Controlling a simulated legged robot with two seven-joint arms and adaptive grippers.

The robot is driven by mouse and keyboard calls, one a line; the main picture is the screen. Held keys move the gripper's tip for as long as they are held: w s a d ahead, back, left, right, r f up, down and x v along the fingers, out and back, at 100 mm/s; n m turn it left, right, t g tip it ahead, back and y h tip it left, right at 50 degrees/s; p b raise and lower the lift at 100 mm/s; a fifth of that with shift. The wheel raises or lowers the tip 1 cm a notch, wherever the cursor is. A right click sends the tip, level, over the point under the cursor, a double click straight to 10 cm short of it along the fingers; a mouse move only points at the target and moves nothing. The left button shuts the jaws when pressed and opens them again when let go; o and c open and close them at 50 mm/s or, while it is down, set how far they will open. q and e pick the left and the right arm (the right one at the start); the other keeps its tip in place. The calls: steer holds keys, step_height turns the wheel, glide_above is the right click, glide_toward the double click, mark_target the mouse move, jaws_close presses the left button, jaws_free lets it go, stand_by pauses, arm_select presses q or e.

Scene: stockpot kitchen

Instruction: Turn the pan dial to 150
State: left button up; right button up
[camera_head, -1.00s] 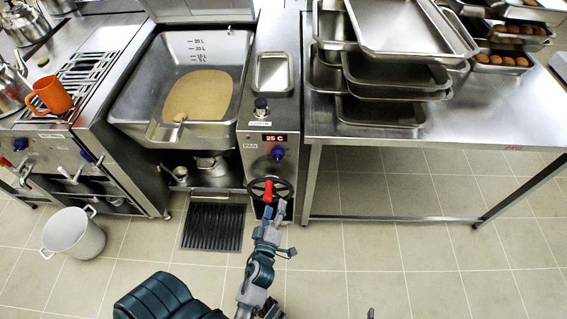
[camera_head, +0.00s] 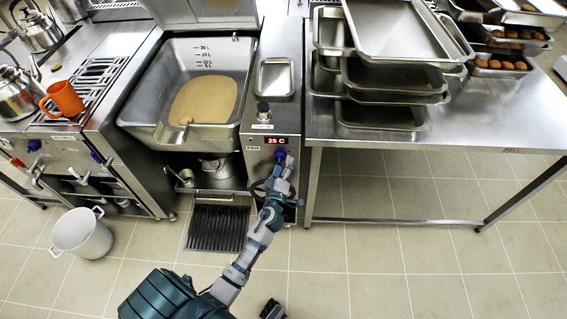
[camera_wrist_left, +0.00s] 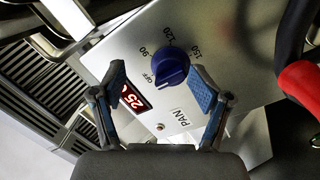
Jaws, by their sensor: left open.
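The blue pan dial (camera_wrist_left: 171,68) is on the steel panel in the left wrist view, with marks OFF, 90, 120 and 150 around it. Its ridge seems to point near OFF. In the head view the dial (camera_head: 280,155) is partly covered by my gripper. My left gripper (camera_wrist_left: 160,82) is open, one finger on each side of the dial, and I see no clear contact. It also shows in the head view (camera_head: 284,164), reaching up to the panel. The red display (camera_head: 276,140) reads 25 C.
The wheel with a red handle (camera_wrist_left: 302,82) is close on the right in the wrist view. The tilting pan (camera_head: 190,80) stands left of the panel. A steel table with trays (camera_head: 400,60) is on the right. A white pot (camera_head: 82,235) and floor grate (camera_head: 217,229) are below.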

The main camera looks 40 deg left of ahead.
mark_target(278, 161)
arm_select(q)
steer(key=a, duration=0.3)
steer(key=w+a+f, duration=0.1)
steer(key=shift+a, duration=0.25)
steer(key=shift+d, duration=0.1)
steer(key=d, duration=0.1)
steer(key=d+r, duration=0.1)
steer(key=shift+d, duration=0.35)
steer(key=c, duration=1.2)
steer(key=shift+o, duration=0.2)
steer(key=shift+a, duration=0.35)
steer(key=shift+a+f, duration=0.1)
steer(key=shift+a, duration=0.2)
steer(key=shift+d, duration=0.2)
arm_select(e)
steer(key=shift+a+r, duration=0.15)
steer(key=shift+a, duration=0.8)
